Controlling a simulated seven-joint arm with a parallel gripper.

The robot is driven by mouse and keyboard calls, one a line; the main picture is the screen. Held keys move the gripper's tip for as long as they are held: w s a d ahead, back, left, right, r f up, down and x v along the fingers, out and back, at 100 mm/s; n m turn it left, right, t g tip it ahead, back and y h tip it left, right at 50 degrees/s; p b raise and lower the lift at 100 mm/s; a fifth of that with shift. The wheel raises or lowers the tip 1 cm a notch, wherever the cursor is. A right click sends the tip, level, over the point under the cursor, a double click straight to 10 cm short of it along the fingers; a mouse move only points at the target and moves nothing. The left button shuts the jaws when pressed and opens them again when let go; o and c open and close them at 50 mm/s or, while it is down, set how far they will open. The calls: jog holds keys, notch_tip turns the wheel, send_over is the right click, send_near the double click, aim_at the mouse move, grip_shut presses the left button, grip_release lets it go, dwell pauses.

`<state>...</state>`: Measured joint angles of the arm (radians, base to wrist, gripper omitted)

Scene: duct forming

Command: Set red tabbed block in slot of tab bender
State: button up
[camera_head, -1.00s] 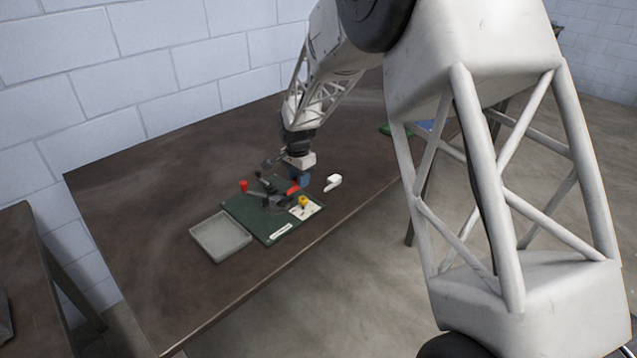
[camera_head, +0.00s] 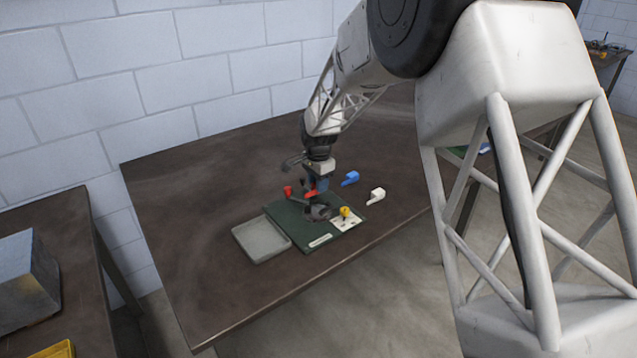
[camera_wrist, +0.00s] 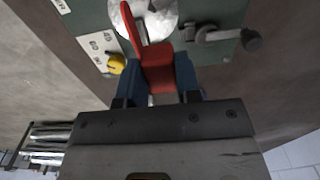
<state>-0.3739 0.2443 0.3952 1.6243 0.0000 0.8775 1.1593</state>
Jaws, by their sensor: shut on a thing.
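The red tabbed block (camera_wrist: 157,68) is between the blue fingers of my gripper (camera_wrist: 155,85) in the wrist view, its thin tab pointing up the picture. In the head view my gripper (camera_head: 318,186) is over the green board of the tab bender (camera_head: 290,213), with the red block (camera_head: 311,194) small beneath it. In the wrist view a round grey metal piece (camera_wrist: 155,18) of the bender lies just beyond the block, and a lever with a dark knob (camera_wrist: 250,40) is to the right. The slot itself cannot be made out; the block seems held above the board.
A white tabbed block (camera_head: 377,195) and a blue one (camera_head: 350,178) lie on the table (camera_head: 210,210) right of the board. A grey tray (camera_head: 261,240) adjoins the board's left side. A yellow knob (camera_head: 345,211) stands on a white plate. The table's left part is clear.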

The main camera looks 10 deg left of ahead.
aim_at(318, 208)
jog(key=shift+f, duration=0.1)
jog(key=shift+f, duration=3.15)
jog(key=o, duration=1)
jog(key=shift+r, duration=3.9)
